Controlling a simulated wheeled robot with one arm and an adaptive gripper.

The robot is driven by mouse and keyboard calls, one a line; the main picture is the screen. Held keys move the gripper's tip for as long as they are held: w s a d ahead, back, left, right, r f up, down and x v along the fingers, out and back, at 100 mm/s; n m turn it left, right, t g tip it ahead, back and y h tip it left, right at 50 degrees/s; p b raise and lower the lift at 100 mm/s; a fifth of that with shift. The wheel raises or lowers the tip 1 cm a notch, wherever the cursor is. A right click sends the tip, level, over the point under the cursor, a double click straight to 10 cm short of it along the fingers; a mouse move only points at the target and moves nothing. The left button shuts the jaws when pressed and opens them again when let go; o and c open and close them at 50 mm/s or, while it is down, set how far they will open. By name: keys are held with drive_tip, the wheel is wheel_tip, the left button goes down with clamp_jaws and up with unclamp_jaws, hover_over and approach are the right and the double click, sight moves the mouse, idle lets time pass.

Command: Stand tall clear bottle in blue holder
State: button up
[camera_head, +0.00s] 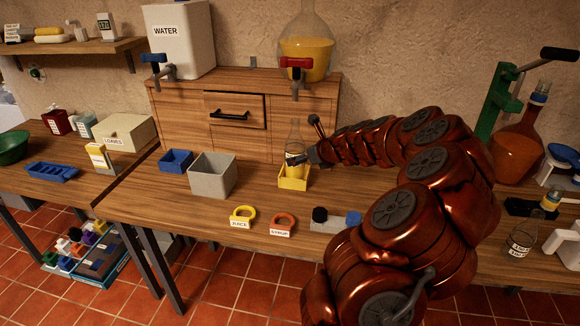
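A tall clear bottle (295,135) stands upright in the yellow holder (293,182) on the wooden table, in front of the drawer cabinet. The blue holder (175,166) is an open square box farther left on the same table, and it looks empty. My arm reaches in from the right, and my gripper (296,160) is at the bottle's lower body, just above the yellow holder. The gripper is small and dark here, so whether its fingers are closed on the bottle cannot be told.
A grey bin (213,175) stands between the blue and yellow holders. Yellow (242,216) and orange (283,224) rings with labels lie near the front edge. Red (297,66) and blue (155,60) taps overhang the table from the cabinet top.

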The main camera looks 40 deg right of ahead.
sight(295, 151)
drive_tip(key=shift+m, duration=0.4)
drive_tip(key=shift+d+p+x, duration=0.25)
drive_tip(key=shift+p+x, duration=0.05)
drive_tip(key=shift+x, duration=1.05)
drive_tip(key=shift+d+p+x, duration=0.25)
drive_tip(key=shift+p+x, duration=0.05)
drive_tip(key=shift+x, duration=1.05)
drive_tip(key=shift+d+p+x, duration=0.2)
drive_tip(key=shift+p+x, duration=0.1)
drive_tip(key=shift+x, duration=1.05)
drive_tip(key=shift+s, duration=0.15)
drive_tip(key=c, duration=1.9)
drive_tip(key=shift+r, duration=0.1)
drive_tip(key=shift+r, duration=1.2)
drive_tip(key=shift+s+b, duration=0.1)
drive_tip(key=shift+b, duration=0.2)
